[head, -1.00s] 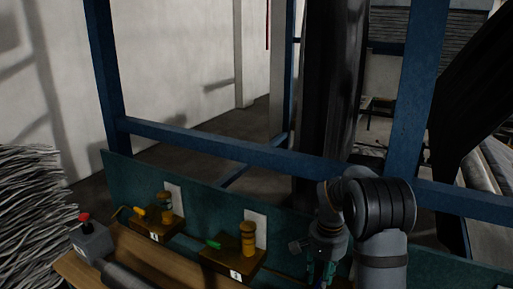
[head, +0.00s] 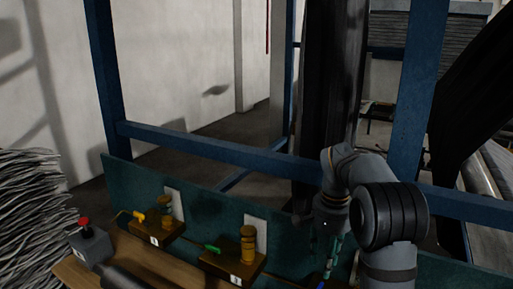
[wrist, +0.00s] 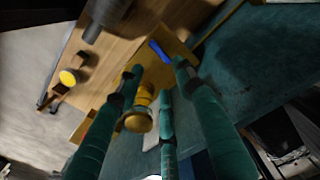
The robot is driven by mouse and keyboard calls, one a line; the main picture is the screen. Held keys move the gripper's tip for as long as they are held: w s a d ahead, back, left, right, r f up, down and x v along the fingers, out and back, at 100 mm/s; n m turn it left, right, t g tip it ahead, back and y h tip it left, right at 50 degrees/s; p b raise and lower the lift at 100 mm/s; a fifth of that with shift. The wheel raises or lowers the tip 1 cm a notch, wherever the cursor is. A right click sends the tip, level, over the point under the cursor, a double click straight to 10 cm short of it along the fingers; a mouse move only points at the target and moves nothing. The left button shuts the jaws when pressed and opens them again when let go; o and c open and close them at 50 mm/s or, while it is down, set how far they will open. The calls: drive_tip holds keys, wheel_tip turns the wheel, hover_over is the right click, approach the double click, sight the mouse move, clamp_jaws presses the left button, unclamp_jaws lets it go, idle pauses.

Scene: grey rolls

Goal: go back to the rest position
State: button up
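My gripper (head: 330,248) hangs from my arm at the right of the head view, in front of the green panel (head: 290,240). In the wrist view its green fingers (wrist: 158,76) are spread apart, with nothing visibly held. A golden knob (wrist: 139,112) shows between the fingers in that view, on a brown box with a blue tab (wrist: 158,50). The fingers partly cover this box. In the head view my arm hides most of this area.
A box with a green tab (head: 230,262) and one with a yellow tab (head: 155,232) stand along the wooden bench (head: 150,272). A red button (head: 84,221) sits on a grey housing at left. A blue frame beam (head: 220,148) crosses behind the panel.

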sight(320, 288)
wheel_tip(320, 288, down, 10)
drive_tip(key=shift+s+r, duration=0.15)
drive_tip(key=shift+r, duration=0.1)
drive_tip(key=shift+m, duration=1.6)
drive_tip(key=shift+a+r, duration=0.1)
